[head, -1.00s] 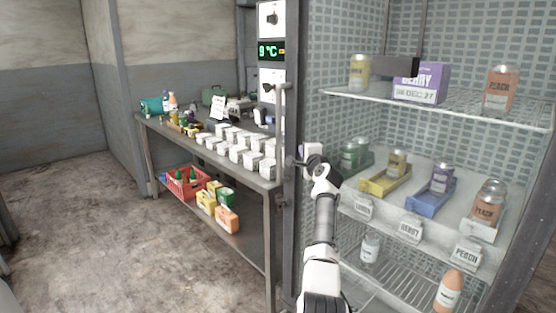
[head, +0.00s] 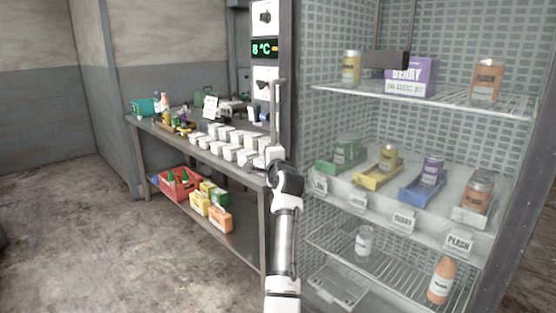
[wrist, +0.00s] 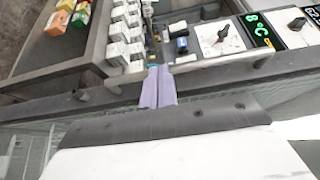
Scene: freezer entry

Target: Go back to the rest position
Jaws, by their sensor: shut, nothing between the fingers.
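My gripper (head: 268,158) is at the end of my raised arm, in front of the freezer's left edge in the head view. In the wrist view its two pale purple fingers (wrist: 157,88) are together with nothing between them. They point towards the long grey bar of the door handle (wrist: 210,67) and overlap it in the picture. I cannot tell whether they touch it. In the head view the upright handle (head: 276,115) stands just above my gripper.
The freezer holds jars and cartons on an upper shelf (head: 420,98), and coloured trays below. A metal table (head: 196,154) at left carries rows of white boxes. A red crate (head: 180,186) and several cartons sit on its lower shelf. The floor (head: 90,235) at left is clear.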

